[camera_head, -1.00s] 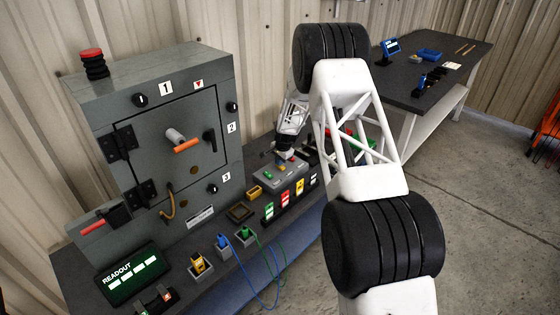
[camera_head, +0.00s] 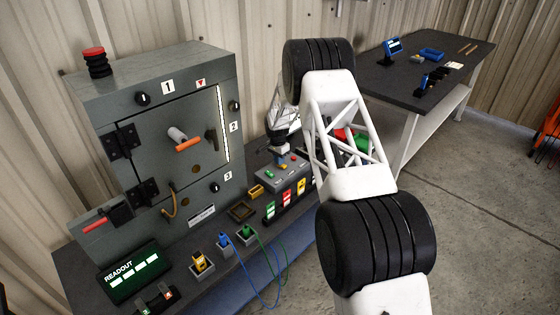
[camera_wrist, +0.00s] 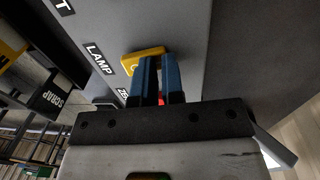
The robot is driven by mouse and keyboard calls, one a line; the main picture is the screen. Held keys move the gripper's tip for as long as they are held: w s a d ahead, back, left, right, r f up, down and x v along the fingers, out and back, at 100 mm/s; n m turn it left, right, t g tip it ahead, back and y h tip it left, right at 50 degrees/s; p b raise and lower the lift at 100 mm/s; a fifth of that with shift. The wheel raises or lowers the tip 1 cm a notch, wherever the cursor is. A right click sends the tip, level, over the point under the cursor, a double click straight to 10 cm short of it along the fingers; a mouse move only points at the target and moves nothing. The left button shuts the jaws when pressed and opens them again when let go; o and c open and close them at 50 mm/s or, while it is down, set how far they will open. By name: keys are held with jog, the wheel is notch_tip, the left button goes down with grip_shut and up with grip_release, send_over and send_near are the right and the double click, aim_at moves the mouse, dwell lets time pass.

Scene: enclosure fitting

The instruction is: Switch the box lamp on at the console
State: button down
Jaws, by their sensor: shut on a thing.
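The grey console (camera_head: 288,181) stands on the bench and carries small coloured controls. In the wrist view, a yellow control (camera_wrist: 133,62) sits beside the word LAMP (camera_wrist: 99,58). My gripper (camera_wrist: 161,62) has its blue fingers close together, with the tips at this yellow control and partly covering it. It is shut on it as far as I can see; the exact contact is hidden. A bit of red shows between the fingers. In the head view, my gripper (camera_head: 279,152) is just above the console. The grey box (camera_head: 165,125) shows a bright white strip (camera_head: 223,123) along its door's right edge.
The readout (camera_head: 134,275), a yellow plug (camera_head: 202,261) and blue and green cabled plugs stand in front of the box. Coloured cards (camera_head: 285,199) stand before the console. A second table (camera_head: 430,60) is at the back right, with open floor before it.

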aim_at(283, 165)
jog(key=shift+s+d+f, duration=0.1)
jog(key=shift+s+f, duration=0.1)
jog(key=shift+f, duration=0.25)
jog(key=shift+s+d+f, duration=0.1)
jog(key=shift+s+f, duration=0.05)
jog(key=shift+f, duration=0.3)
jog(key=shift+s+d, duration=0.65)
jog(key=shift+r, duration=0.1)
notch_tip(283, 165, up, 16)
jog(key=w+a, duration=0.1)
jog(key=shift+w, duration=0.35)
jog(key=shift+a, duration=0.1)
